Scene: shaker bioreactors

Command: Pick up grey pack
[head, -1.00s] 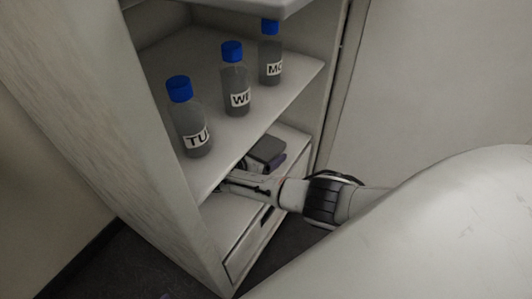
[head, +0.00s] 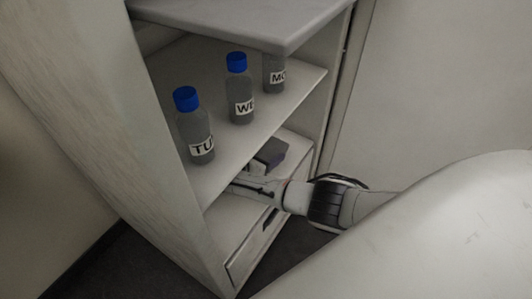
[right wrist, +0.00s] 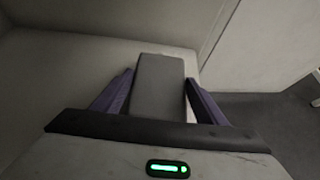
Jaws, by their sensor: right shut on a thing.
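The grey pack (head: 271,152) is a dark grey block in the lower compartment of the cabinet, partly hidden by the shelf above it. In the right wrist view the pack (right wrist: 160,88) stands between the two purple fingers of my right gripper (right wrist: 158,80). The right gripper is shut on it. In the head view my right arm reaches in from the right, and the gripper (head: 262,163) is largely hidden under the shelf edge. I cannot tell whether the pack touches the surface below. My left gripper is not in view.
The shelf (head: 235,150) above the gripper holds three blue-capped bottles, labelled TU (head: 197,130), WE (head: 239,92) and MO (head: 275,75). Its front edge is close over my gripper. A drawer (head: 262,238) is below. Open floor lies in front of the cabinet.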

